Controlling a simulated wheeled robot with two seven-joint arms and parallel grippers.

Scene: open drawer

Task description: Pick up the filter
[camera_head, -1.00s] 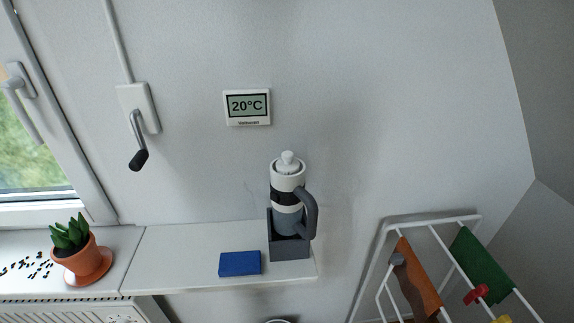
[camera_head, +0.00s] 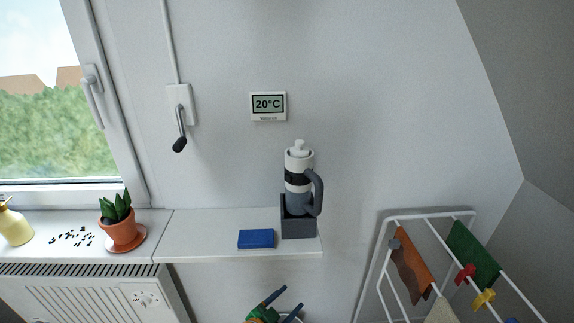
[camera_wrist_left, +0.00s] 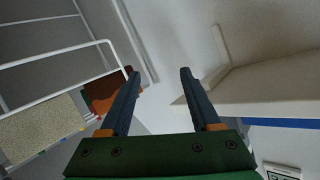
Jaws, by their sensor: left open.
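A white and grey jug-like canister (camera_head: 298,170) with a black band and dark handle stands upright in a dark grey holder (camera_head: 298,228) on the white shelf. I cannot tell whether it is the filter; nothing is labelled so. My left gripper (camera_head: 291,298) is below the shelf at the bottom of the head view, apart from the canister. In the left wrist view my left gripper (camera_wrist_left: 158,74) is open with nothing between its fingers. My right gripper is not in view.
A blue block (camera_head: 256,239) lies on the shelf (camera_head: 205,240), left of the holder. A potted plant (camera_head: 121,226) stands on the sill. A drying rack (camera_head: 430,214) with cloths is at right. The shelf underside (camera_wrist_left: 260,85) is right of my gripper in the wrist view.

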